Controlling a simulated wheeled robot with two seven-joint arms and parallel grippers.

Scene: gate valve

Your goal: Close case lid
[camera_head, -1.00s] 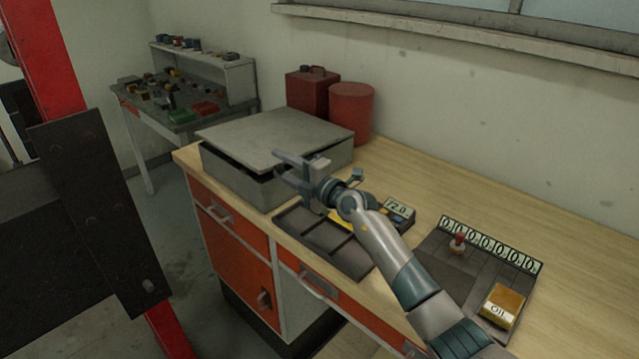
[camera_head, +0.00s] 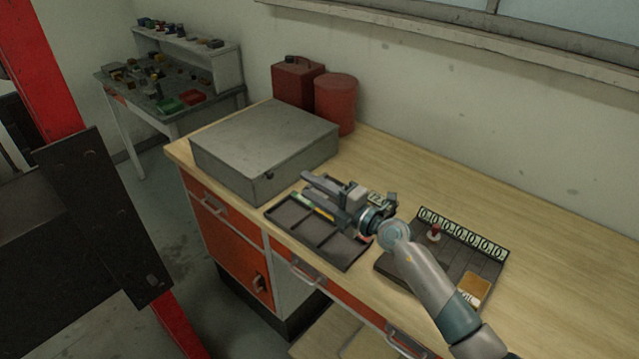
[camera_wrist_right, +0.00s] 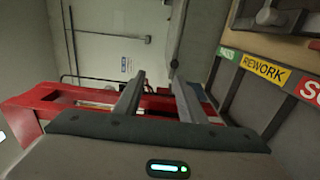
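The grey metal case (camera_head: 262,186) stands at the left end of the wooden workbench. Its flat lid (camera_head: 265,135) lies level on top, with no gap visible along the front or right edge. A small dark latch (camera_head: 269,176) shows on the front side. My right gripper (camera_head: 306,186) is to the right of the case, above the dark sorting tray, apart from the lid. Its two fingers are spread and empty, as the right wrist view (camera_wrist_right: 157,92) also shows. My left gripper is not in view.
The dark divided tray (camera_head: 345,255) lies below my right gripper. A counter board (camera_head: 400,268) with a red-topped knob lies further right. A red can (camera_head: 297,84) and red drum (camera_head: 336,105) stand behind the case. The bench's back right is clear.

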